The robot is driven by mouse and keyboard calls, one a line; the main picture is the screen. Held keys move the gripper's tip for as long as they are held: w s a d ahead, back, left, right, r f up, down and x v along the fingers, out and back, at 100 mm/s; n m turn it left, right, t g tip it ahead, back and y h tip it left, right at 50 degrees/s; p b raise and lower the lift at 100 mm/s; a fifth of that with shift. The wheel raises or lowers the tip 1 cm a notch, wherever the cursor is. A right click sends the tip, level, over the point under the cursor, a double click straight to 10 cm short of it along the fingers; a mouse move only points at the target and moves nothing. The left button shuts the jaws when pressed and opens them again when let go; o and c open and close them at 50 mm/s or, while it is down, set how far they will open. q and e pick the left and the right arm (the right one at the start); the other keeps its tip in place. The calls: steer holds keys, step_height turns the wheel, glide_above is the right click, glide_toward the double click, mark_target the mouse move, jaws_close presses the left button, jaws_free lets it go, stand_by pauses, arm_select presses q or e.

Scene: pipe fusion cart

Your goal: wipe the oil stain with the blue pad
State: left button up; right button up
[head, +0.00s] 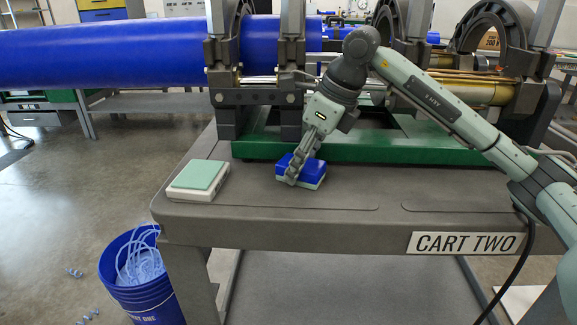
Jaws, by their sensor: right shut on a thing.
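The blue pad (312,172) is a small block with a blue top and a pale green lower layer. It rests on or just above the grey cart top (340,196), in front of the green machine base. My right gripper (293,176) reaches down from above and is shut on the pad. No oil stain shows on the bare part of the cart top; any under the pad or gripper is hidden. My left gripper is not in view.
A white block with a pale green top (200,177) sits at the cart's left corner. The fusion machine's green base (390,150) and clamps stand behind, holding a blue pipe (100,52). A blue bucket (135,285) of shavings stands on the floor at lower left.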

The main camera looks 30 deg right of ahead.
mark_target(326, 163)
steer(key=shift+s+d, duration=0.2)
steer(key=shift+d, duration=0.1)
steer(key=shift+s+d+f+b, duration=0.1)
steer(key=shift+s+d+b, duration=0.3)
steer(key=shift+d, duration=0.15)
steer(key=shift+s+d+f+b, duration=0.1)
steer(key=shift+s+d+b, duration=0.15)
steer(key=shift+d+b, duration=0.25)
steer(key=shift+s+d+r, duration=0.15)
steer(key=shift+s+d, duration=0.2)
steer(key=shift+d, duration=0.25)
steer(key=shift+r, duration=0.1)
step_height(326, 163, up, 6)
steer(key=p, duration=0.5)
